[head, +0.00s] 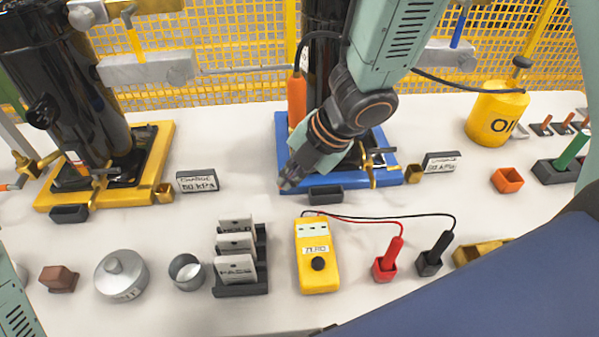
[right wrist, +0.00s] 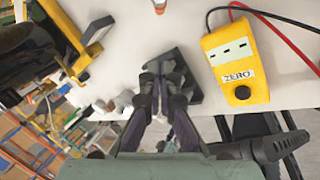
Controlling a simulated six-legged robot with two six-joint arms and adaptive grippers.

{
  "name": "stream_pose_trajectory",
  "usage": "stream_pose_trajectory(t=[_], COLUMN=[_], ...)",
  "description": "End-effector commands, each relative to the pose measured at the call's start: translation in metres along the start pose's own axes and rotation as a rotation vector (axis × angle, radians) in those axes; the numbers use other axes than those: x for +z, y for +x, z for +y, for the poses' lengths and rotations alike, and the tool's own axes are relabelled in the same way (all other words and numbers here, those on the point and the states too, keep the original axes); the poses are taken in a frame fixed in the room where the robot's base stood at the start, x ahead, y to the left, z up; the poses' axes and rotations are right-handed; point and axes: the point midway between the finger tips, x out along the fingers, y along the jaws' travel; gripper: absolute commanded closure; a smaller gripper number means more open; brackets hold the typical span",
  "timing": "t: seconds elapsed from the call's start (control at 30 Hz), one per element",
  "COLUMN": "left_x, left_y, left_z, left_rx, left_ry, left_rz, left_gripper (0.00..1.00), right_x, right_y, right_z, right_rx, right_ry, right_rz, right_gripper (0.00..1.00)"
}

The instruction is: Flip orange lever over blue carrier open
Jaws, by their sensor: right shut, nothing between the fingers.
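The blue carrier (head: 283,133) lies on the white table and bears a black cylinder (head: 320,62), largely hidden by my right arm. An upright orange part (head: 297,103) stands at the carrier's left side, with a black hose at its top. I cannot tell whether it is the orange lever; no other orange lever shows clearly over the carrier. My right gripper (head: 290,184) is shut and empty, pointing down and left in front of the carrier's front left edge. It also shows in the right wrist view (right wrist: 161,78). My left gripper is not in view.
A yellow carrier (head: 165,150) with a black cylinder stands left. In front are a card rack (head: 262,275), a yellow meter (head: 318,258) with red and black probes, and a metal cup (head: 187,271). A yellow oil can (head: 497,112) stands right. Yellow mesh fencing closes the back.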

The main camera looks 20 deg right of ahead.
Motion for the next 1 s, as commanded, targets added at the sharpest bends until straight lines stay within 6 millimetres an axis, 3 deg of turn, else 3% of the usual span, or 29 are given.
stream_pose_trajectory(t=[0.03, 0.33, 0.7, 1.0], left_x=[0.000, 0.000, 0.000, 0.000], left_y=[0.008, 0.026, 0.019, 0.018], left_z=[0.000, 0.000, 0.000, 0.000], left_rx=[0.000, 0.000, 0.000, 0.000], left_ry=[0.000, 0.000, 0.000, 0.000], left_rz=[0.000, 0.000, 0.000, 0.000], left_gripper=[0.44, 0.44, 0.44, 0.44], right_x=[0.001, 0.004, 0.036, 0.042], right_y=[0.012, 0.050, 0.053, 0.054], right_z=[-0.002, -0.001, 0.000, -0.001], right_rx=[-0.002, 0.000, 0.002, 0.000], right_ry=[-0.003, 0.001, 0.005, 0.002], right_rz=[0.000, -0.001, -0.001, -0.003], right_gripper=[1.00, 1.00, 1.00, 1.00])
